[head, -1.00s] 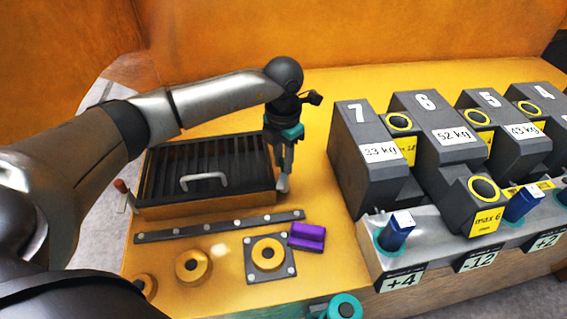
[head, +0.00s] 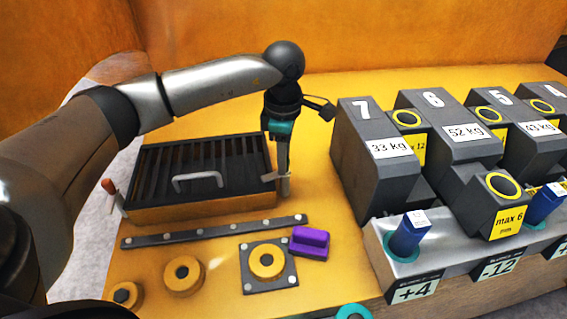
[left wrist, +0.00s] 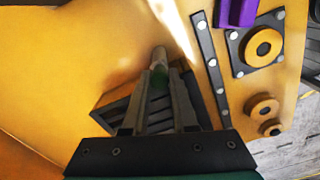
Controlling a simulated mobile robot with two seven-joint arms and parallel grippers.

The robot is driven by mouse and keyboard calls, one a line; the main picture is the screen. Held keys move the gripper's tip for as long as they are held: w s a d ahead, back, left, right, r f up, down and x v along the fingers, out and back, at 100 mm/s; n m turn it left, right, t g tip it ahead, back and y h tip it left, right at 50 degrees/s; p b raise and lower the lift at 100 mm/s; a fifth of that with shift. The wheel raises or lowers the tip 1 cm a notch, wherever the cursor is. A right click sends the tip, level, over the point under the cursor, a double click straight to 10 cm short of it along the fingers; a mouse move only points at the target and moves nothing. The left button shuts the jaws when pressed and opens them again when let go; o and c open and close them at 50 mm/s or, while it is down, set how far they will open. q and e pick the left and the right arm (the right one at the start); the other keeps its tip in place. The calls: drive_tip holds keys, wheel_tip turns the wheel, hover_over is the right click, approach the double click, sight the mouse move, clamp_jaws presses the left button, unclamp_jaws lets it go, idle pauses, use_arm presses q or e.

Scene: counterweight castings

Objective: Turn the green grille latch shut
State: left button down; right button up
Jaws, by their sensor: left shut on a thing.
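The dark slatted grille (head: 155,170) lies in a yellow frame, with a pale handle (head: 198,178) on it. My left gripper (head: 284,188) points down at the grille's right end. My right gripper is not in view.
A red-handled piece (head: 109,187) stands at the grille's left end. In front lie a bolted dark strip (head: 215,231), yellow rings (head: 184,275) and a purple block (head: 310,242). Grey numbered castings (head: 372,165) stand close on the right. The yellow surface behind the grille is clear.

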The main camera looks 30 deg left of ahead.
use_arm(q)
drive_tip(key=shift+m+b, duration=0.65)
drive_tip(key=shift+m, duration=0.95)
drive_tip(key=c, duration=0.7)
unclamp_jaws()
wheel_tip(320, 180, up, 15)
drive_tip(key=shift+r+p, duration=0.15)
drive_tip(key=shift+p, duration=0.15)
